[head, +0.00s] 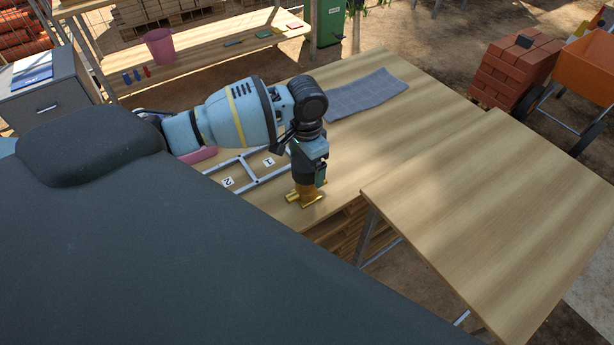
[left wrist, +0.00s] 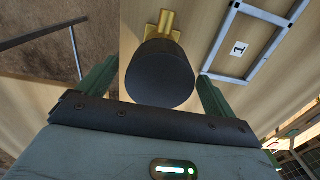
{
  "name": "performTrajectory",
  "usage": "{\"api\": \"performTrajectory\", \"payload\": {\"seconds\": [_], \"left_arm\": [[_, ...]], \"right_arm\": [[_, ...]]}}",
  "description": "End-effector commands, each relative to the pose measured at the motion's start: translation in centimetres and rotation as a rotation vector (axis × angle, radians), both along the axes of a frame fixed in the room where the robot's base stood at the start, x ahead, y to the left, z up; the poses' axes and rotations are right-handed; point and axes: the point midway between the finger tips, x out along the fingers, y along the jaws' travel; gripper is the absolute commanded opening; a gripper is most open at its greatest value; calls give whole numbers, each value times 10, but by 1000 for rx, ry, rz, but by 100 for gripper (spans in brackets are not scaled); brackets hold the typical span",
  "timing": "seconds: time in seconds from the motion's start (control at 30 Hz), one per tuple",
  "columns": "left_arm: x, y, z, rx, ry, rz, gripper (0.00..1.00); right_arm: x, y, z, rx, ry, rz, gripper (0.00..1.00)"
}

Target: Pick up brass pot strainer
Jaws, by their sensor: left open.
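The brass pot strainer (head: 305,198) stands on the wooden table near its front edge, its brass parts showing just below my left gripper (head: 308,178). In the left wrist view the strainer (left wrist: 160,74) shows a wide dark round end facing the camera, with a brass pipe end beyond it. My left gripper (left wrist: 155,80) is open and points down, its two green fingers on either side of the strainer with gaps beside it. The strainer's upper part is partly hidden by the gripper in the head view. My right gripper is not in view.
A grey frame (head: 237,183) with number cards lies left of the strainer. A grey cloth-like sheet (head: 366,94) lies farther back. A second wooden table (head: 490,220) stands at the right, mostly bare. Bricks (head: 516,72) are stacked beyond the tables.

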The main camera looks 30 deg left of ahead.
Motion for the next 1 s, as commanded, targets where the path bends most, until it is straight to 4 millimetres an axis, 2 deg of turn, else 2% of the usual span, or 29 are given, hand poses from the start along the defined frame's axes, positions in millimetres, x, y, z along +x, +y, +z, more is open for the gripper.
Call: {"api": "performTrajectory", "payload": {"seconds": [0.03,0.13,0.4,1.0], "left_arm": [[-1,0,-8,0,2,0,92],[0,0,-14,-1,0,-1,92],[0,0,-16,-1,-2,-1,92],[0,0,-16,1,-1,-1,13]], "right_arm": [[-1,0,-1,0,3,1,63],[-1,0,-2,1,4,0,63],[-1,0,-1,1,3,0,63],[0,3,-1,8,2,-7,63]]}}
